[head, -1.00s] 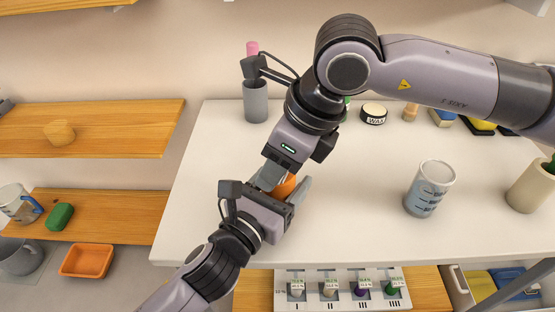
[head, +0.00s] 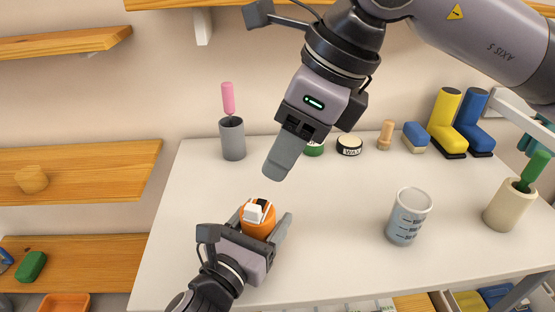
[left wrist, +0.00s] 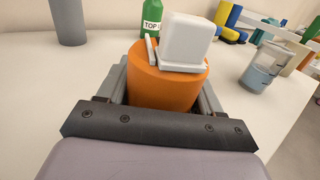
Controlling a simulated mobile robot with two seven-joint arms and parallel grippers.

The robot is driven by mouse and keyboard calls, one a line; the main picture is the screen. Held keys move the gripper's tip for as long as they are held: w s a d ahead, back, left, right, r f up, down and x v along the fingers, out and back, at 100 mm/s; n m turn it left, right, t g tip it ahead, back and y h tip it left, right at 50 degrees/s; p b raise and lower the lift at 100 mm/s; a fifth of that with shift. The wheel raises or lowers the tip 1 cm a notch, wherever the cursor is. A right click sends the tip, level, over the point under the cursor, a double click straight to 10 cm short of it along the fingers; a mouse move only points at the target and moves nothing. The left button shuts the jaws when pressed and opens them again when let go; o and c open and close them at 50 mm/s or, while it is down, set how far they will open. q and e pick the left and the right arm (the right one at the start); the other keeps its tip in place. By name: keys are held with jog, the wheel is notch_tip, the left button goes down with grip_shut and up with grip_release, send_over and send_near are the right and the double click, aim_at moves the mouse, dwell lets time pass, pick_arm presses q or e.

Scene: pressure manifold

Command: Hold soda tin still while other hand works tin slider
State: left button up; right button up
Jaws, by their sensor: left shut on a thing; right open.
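The soda tin is an orange cylinder (head: 257,228) standing on the white table, with a white slider (head: 254,211) on its top. My left gripper (head: 262,222) is shut on the tin, one finger on each side. In the left wrist view the orange tin (left wrist: 165,90) sits between the fingers, and the white block of the slider (left wrist: 184,38) stands on its top. My right gripper (head: 278,168) is open and empty, above and behind the tin, apart from it. Only one of its fingers shows clearly.
A grey cup with a pink-handled tool (head: 232,140) stands at the back left. A measuring beaker (head: 408,217) and a beige pot with a green handle (head: 505,208) stand to the right. A wax tin (head: 349,146) is at the back. The table around the tin is clear.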

dwell(0.3)
pick_arm(q)
jog(key=o, duration=1.2)
jog(key=shift+c, duration=0.2)
